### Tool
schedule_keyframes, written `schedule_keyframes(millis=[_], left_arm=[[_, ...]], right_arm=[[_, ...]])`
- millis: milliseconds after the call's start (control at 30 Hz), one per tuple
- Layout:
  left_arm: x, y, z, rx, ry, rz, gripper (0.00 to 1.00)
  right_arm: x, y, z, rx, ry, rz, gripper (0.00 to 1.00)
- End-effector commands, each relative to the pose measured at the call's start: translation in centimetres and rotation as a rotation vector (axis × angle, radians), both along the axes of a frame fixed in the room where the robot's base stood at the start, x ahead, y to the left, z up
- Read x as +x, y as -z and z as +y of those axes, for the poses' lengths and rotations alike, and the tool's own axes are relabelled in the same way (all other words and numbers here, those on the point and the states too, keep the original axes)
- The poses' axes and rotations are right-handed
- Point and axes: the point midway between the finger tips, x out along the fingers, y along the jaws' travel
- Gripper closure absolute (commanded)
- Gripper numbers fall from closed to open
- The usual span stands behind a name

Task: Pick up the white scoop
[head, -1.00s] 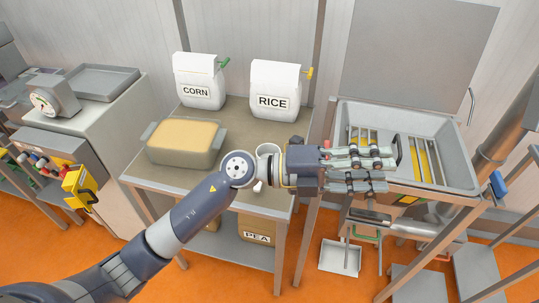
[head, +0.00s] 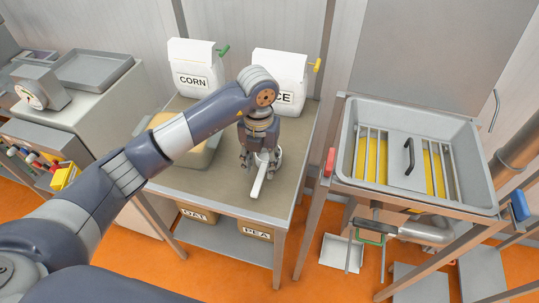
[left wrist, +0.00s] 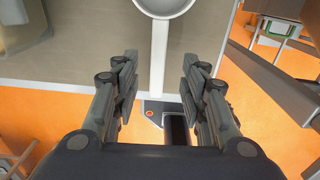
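The white scoop (head: 259,178) lies on the table near its front edge, its handle pointing toward the front. In the left wrist view its round bowl (left wrist: 164,6) is at the top and its straight handle (left wrist: 159,62) runs down between my fingers. My left gripper (head: 260,163) points down over the scoop and hides part of it. In the left wrist view the left gripper (left wrist: 158,80) is open, with one finger on each side of the handle and a gap on both sides. My right gripper is not in view.
A tub of yellow grain (head: 200,155) stands left of my gripper, with the corn bag (head: 192,66) and rice bag (head: 285,75) behind. A metal hopper with a grate (head: 350,140) stands to the right. The table's front right (head: 285,195) is clear.

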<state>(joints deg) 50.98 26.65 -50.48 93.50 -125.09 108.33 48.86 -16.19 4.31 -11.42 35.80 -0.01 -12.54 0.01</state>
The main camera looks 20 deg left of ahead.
Motion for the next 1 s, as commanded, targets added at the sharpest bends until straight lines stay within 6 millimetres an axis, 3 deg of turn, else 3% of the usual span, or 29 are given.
schedule_keyframes(millis=[100, 300, 400, 600, 900, 1000], left_arm=[[-0.1, 1.6, -0.1, -0.003, 0.001, 0.002, 0.60], [0.0, 3.0, 0.0, -0.004, 0.003, 0.002, 0.60], [0.0, 4.4, 0.2, -0.004, 0.001, 0.004, 0.60], [0.2, 7.2, 0.2, -0.004, 0.003, 0.002, 0.60], [0.2, 7.7, 0.3, -0.005, 0.004, -0.002, 0.60], [0.2, 7.7, 0.3, -0.005, 0.004, -0.002, 0.83]], right_arm=[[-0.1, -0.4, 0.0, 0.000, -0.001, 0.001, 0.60], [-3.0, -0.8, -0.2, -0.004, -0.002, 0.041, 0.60], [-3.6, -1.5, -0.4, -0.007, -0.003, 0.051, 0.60], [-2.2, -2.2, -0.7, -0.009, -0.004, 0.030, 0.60], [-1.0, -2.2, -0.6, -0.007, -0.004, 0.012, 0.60], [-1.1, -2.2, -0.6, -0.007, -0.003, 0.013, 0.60]])
